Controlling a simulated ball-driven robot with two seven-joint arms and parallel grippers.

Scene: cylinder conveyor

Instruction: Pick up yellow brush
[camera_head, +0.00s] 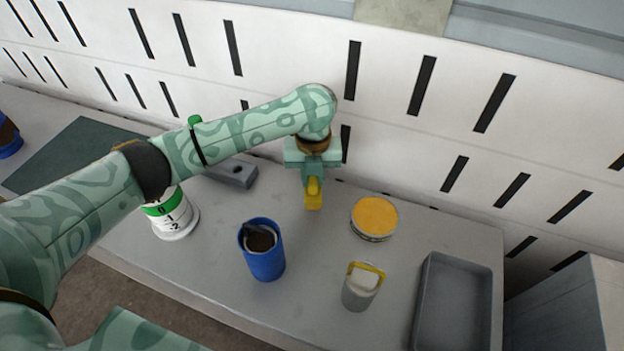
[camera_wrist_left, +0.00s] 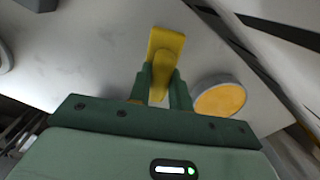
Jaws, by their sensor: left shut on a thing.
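The yellow brush (camera_head: 313,196) is between the fingers of my left gripper (camera_head: 312,180), toward the back of the grey table. In the left wrist view the brush (camera_wrist_left: 165,45) sticks out past the two green fingertips (camera_wrist_left: 164,85), which are closed on it. The brush hangs below the gripper; I cannot tell whether its lower end touches the table. My right gripper is in neither view.
A round tin with a yellow-orange top (camera_head: 375,217) stands right of the brush. A blue cup (camera_head: 264,262), a white-grey container with a yellow handle (camera_head: 360,288) and a grey tray (camera_head: 425,305) are nearer. A grey block (camera_head: 232,173) lies left; a slotted wall (camera_head: 400,120) rises behind.

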